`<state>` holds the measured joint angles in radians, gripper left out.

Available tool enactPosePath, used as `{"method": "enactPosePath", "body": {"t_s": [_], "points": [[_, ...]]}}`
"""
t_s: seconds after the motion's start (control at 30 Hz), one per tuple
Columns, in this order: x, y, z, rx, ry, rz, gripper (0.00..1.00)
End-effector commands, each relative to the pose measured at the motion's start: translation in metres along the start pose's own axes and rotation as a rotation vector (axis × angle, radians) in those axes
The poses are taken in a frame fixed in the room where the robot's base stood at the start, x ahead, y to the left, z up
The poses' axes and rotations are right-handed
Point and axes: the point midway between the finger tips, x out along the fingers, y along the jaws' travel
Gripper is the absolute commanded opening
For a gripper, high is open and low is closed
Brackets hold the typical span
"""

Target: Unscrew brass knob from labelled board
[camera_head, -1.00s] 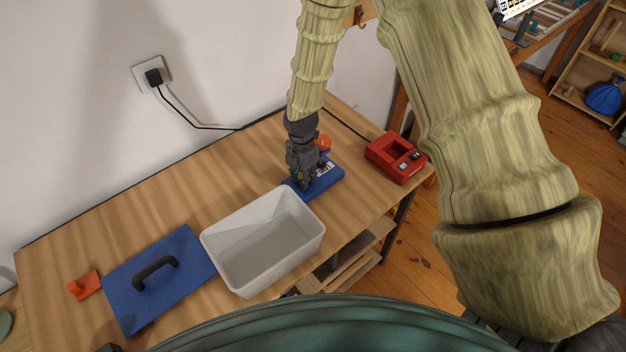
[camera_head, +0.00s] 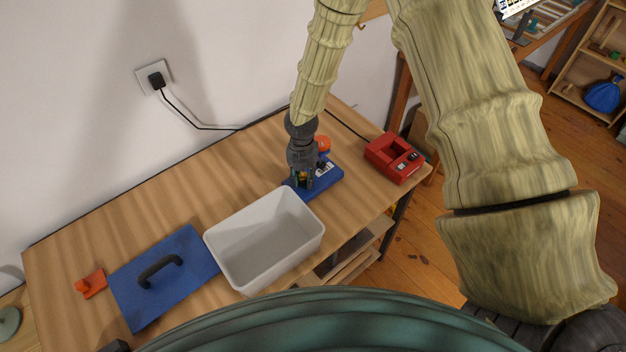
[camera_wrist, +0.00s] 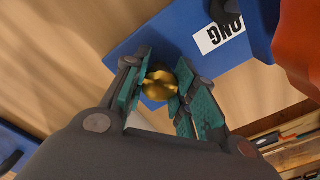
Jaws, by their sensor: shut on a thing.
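The brass knob (camera_wrist: 160,84) sits between the teal-lined fingers of my gripper (camera_wrist: 160,92) in the wrist view, and the fingers are shut on it. The blue labelled board (camera_wrist: 150,45) lies on the table beneath, with a white label (camera_wrist: 219,33) reading "ONG" upside down. In the head view, my gripper (camera_head: 301,183) points down over the left end of the board (camera_head: 326,183). An orange knob (camera_head: 322,144) stands at the board's back. Whether the brass knob still touches the board is hard to tell.
A grey-white bin (camera_head: 214,248) stands just left of and in front of the board. A red charger-like box (camera_head: 380,154) is to the right. A blue panel with a black handle (camera_head: 130,300) and an orange piece (camera_head: 91,284) lie at the left. Bare wood (camera_head: 190,190) lies behind the bin.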

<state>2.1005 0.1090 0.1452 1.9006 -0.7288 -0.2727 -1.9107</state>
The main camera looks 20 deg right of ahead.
Motion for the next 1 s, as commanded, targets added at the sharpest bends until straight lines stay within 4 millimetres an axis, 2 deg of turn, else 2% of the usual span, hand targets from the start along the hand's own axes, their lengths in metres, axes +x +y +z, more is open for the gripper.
{"method": "enactPosePath", "body": {"t_s": [0.13, 0.43, 0.73, 0.77, 0.87, 0.9, 1.0], "points": [[-0.0034, -0.0001, -0.0002, -0.097, 0.002, 0.001, 0.10], [-0.0027, -0.0005, -0.0004, -0.454, 0.002, 0.000, 0.10], [0.0002, 0.0000, 0.0003, -0.498, 0.000, 0.000, 0.10], [0.0002, 0.0000, 0.0002, -0.498, 0.000, 0.000, 0.29], [0.0002, 0.0000, 0.0002, -0.497, 0.000, 0.000, 0.47], [0.0002, 0.0000, 0.0001, -0.497, 0.000, 0.000, 0.50], [0.0001, 0.0000, 0.0000, -0.496, 0.000, 0.000, 0.50]]}}
